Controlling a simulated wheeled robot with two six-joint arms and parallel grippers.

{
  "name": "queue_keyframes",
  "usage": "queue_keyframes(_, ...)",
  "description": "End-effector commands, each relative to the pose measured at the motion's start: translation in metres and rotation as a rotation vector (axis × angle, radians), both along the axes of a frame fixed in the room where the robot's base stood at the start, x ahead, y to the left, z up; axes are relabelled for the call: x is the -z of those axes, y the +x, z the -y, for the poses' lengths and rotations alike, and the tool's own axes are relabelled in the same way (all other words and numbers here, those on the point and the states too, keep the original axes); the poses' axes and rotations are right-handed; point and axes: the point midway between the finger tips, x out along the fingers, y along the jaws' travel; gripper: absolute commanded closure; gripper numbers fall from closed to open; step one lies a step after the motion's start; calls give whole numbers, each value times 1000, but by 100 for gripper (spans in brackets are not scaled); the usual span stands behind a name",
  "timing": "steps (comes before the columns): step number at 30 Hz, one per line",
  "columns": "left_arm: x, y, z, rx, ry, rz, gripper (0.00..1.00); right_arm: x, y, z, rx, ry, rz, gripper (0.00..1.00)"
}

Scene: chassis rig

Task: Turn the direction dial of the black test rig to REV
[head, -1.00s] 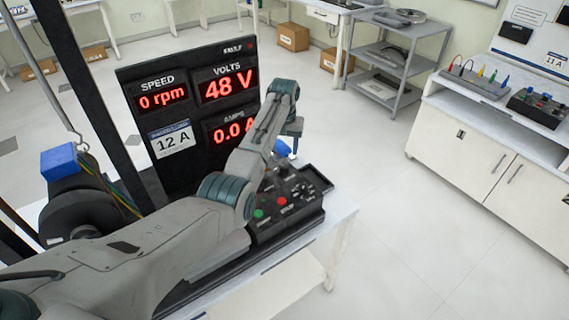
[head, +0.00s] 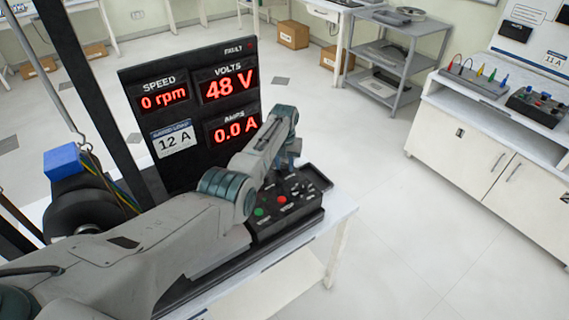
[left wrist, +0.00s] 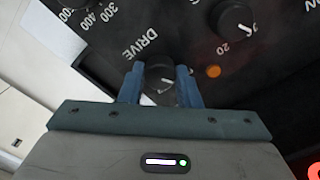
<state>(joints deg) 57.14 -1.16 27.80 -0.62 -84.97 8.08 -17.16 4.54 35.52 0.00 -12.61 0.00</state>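The black test rig (head: 262,233) stands on a white table, with a green and a red button on its panel. My left gripper (head: 287,172) is down over the panel's far part in the head view. In the left wrist view, its two blue fingers (left wrist: 160,72) stand on either side of a black dial (left wrist: 161,77) with a white pointer line, beside the word DRIVE. The fingers are close to the dial's sides; whether they touch it I cannot tell. No REV lettering is readable. My right gripper is not in view.
Another black knob (left wrist: 236,17) and an orange lamp (left wrist: 213,72) sit near the fingers. The display board (head: 192,121) behind the rig reads 0 rpm, 48 V and 0.0 A. A black tray (head: 317,176) lies beside the panel. The floor to the right is clear.

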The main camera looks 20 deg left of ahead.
Motion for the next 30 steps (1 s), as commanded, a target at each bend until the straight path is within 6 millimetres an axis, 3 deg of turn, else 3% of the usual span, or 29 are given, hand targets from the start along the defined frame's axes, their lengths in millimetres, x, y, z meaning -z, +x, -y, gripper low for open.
queue_keyframes(1,0,0,0,0,0,1,83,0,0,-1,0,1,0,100)
queue_keyframes(3,0,0,0,0,0,1,93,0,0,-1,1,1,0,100)
queue_keyframes(14,-1,0,0,59,0,1,92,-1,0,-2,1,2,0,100)
queue_keyframes(30,-2,1,0,498,0,1,92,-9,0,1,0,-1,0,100)
